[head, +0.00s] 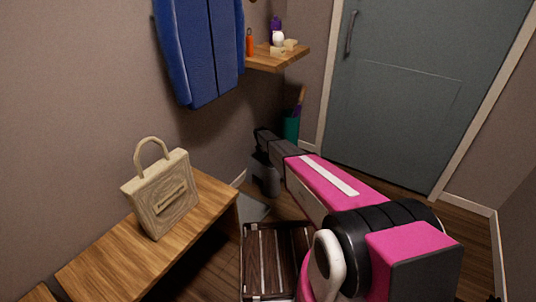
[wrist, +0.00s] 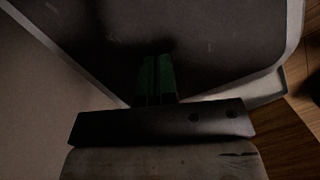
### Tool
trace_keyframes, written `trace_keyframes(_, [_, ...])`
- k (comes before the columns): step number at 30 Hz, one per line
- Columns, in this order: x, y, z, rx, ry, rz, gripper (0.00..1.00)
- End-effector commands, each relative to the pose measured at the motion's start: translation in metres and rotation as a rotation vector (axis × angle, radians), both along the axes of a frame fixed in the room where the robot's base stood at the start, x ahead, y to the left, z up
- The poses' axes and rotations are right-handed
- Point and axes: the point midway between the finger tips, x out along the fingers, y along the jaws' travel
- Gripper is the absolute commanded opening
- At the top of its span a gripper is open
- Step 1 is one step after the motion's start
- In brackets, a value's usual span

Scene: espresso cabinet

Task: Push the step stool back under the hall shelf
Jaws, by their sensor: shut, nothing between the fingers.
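A low dark piece with wooden slats and a pale metal frame (head: 260,258) stands on the floor at the bottom centre of the head view. It looks like the step stool; my arm hides its right side. The hall shelf (head: 268,61) is a wooden board on the wall at the back. My gripper reaches down beyond the stool, beside the bench end, below the shelf's area. Its green fingers (wrist: 156,80) are together and empty in the wrist view, over a dark flat surface with a light rim (wrist: 225,60). I cannot tell whether they touch it.
A wooden bench (head: 100,265) with a beige bag (head: 165,195) runs along the left wall. A flat grey piece (head: 252,208) lies by its far end. A green umbrella holder (head: 291,128) stands in the back corner, near the grey door (head: 415,90). A blue coat (head: 205,50) hangs above.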

Motion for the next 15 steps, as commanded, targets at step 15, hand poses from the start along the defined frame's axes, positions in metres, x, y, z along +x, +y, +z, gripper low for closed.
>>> trace_keyframes(15, [-0.004, 0.006, 0.001, 0.008, 0.013, -0.001, 0.0])
